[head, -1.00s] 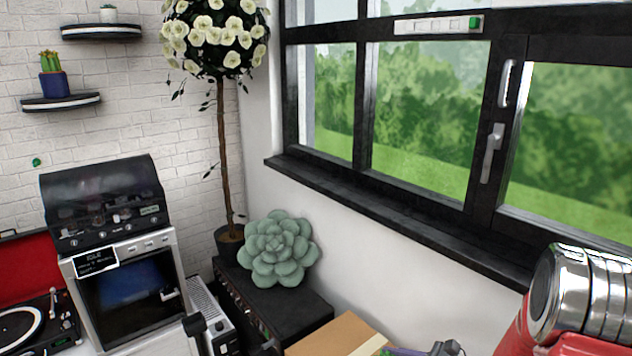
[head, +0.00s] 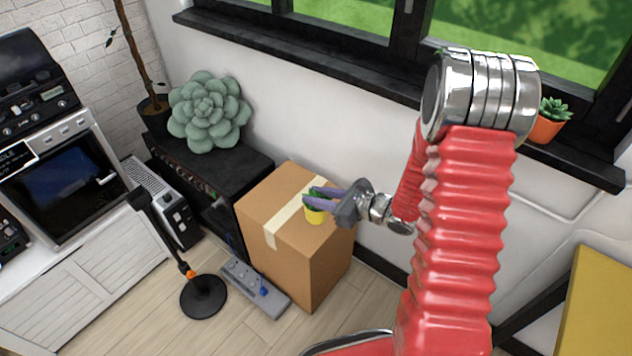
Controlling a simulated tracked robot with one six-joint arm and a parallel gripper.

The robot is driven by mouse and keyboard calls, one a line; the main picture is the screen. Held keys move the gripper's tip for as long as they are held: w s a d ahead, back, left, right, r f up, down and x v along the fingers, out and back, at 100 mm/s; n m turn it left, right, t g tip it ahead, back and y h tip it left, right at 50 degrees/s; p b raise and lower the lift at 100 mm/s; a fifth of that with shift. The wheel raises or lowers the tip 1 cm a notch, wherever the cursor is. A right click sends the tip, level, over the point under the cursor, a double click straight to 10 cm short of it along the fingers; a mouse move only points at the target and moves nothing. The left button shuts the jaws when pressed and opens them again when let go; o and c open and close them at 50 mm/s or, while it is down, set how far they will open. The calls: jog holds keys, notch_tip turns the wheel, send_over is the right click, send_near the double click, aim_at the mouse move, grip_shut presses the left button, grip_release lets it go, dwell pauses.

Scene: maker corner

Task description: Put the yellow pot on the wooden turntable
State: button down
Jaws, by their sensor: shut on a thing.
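The small yellow pot (head: 315,216) with a green plant in it is at the top of a cardboard box. My gripper (head: 311,197) reaches in from the right with its purple fingers shut on the pot. The fingers hide part of the plant. I cannot tell whether the pot's base touches the box. No wooden turntable shows in the current view.
The cardboard box (head: 299,264) stands beside a black amplifier (head: 242,168) carrying a big succulent (head: 209,112). A microphone stand (head: 203,297) and a grey pedal board (head: 254,286) are on the floor. An orange pot (head: 545,129) sits on the windowsill.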

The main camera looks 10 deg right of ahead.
jog(key=shift+s+m+t+h, duration=0.1)
jog(key=shift+m+t+h, duration=0.6)
jog(key=shift+m, duration=0.1)
jog(key=shift+s+d+f+m+h, duration=0.25)
jog(key=shift+d+m+h, duration=0.1)
jog(key=shift+m+h, duration=0.3)
jog(key=shift+s, duration=0.15)
